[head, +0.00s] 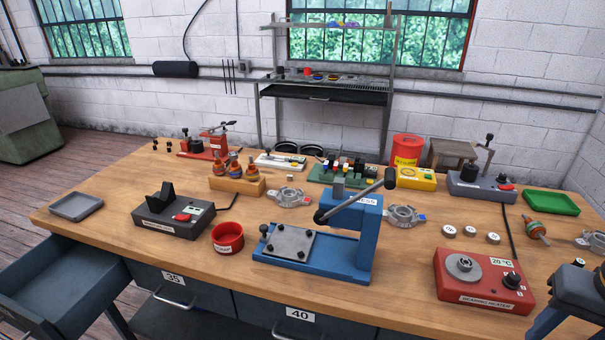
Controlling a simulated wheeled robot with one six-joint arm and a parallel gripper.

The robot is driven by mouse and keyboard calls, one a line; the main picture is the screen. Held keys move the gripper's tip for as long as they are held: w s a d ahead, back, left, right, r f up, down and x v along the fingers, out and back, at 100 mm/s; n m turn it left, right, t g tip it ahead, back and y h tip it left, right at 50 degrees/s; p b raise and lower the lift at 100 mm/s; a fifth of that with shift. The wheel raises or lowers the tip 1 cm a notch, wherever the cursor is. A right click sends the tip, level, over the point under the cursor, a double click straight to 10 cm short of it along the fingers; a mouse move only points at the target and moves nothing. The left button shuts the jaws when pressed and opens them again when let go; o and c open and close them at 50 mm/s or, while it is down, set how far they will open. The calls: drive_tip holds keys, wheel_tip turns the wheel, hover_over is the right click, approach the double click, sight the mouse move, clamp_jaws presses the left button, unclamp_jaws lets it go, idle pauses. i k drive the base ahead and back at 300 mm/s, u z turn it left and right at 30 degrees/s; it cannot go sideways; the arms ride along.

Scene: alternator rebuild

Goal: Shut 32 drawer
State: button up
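One grey-blue drawer (78,270) is pulled out at the lower left, beside the left end of the wooden workbench. Its inside looks empty. Its front is at the left edge of the picture, and no number shows on it, so I cannot read whether it is 32. Two other drawers under the bench front are shut: one labelled 35 (172,279) and one labelled 40 (300,314). My gripper does not show.
The workbench top (130,225) carries a blue press (345,240), a red bearing heater (483,280), a red scrap bin (228,238) and a grey tray (76,206). A dark blue device (578,295) is cut off at the lower right. Wooden floor shows at far left.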

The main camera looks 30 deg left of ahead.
sight(57, 290)
drive_tip(key=u, duration=3.15)
drive_tip(key=k, duration=0.55)
drive_tip(key=u, duration=0.85)
drive_tip(key=i, duration=1.1)
drive_tip(key=z, duration=0.55)
